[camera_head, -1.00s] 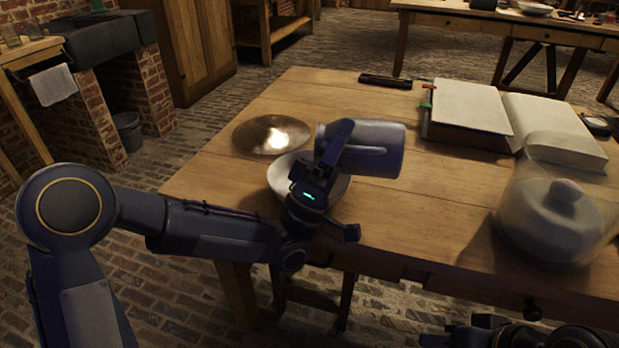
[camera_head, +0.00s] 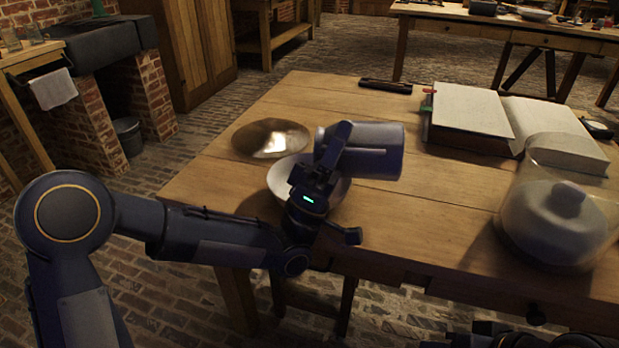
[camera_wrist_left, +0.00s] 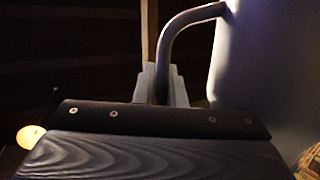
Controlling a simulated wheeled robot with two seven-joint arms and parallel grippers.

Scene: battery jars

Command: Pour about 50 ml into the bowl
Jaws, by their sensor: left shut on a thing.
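My left gripper (camera_head: 333,160) is shut on the handle of a grey metal jug (camera_head: 372,148). In the left wrist view the curved handle (camera_wrist_left: 178,45) passes between the fingers (camera_wrist_left: 160,88), with the jug's wall (camera_wrist_left: 260,70) at the right. The jug lies tilted on its side in the air, its mouth end toward the left. A pale bowl (camera_head: 282,180) stands on the table below the jug's left end, partly hidden by my gripper. I cannot see any liquid stream or the bowl's contents. Part of my right arm shows at the bottom right; its fingers cannot be made out.
A shiny brass dish (camera_head: 270,138) lies behind the bowl. An open book (camera_head: 475,108) and a glass dome over a pale form (camera_head: 560,205) stand at the right. A dark bar (camera_head: 386,85) lies at the back edge. The wooden table (camera_head: 420,215) is clear at its front middle.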

